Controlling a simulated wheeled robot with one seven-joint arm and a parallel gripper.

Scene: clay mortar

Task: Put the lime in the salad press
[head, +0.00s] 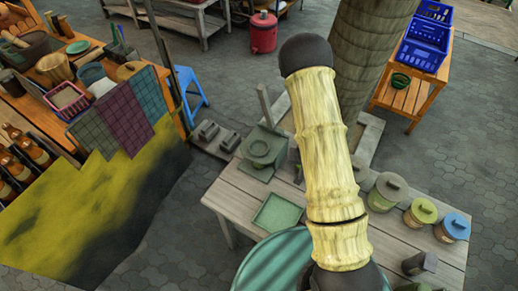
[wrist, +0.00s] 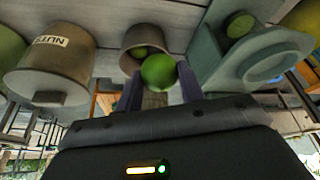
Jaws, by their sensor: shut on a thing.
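In the wrist view, my gripper (wrist: 158,88) is shut on a round green lime (wrist: 158,72), held between its two fingertips. Just beyond the lime is a brownish cup (wrist: 136,41) with another green round thing inside; I cannot tell the gap between the held lime and the cup. The grey-green salad press (wrist: 207,62) is to the right of the gripper in the wrist view, with a round green shape in it (wrist: 239,25). In the head view the press (head: 262,148) stands on the table, left of my arm. My arm hides the gripper and lime there.
The wooden table (head: 232,200) also holds a green tray (head: 277,213) and several lidded jars, including a green-lidded one (head: 387,190) and a blue-lidded one (head: 455,226). A jar marked NUTS (wrist: 50,65) is left of the cup in the wrist view.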

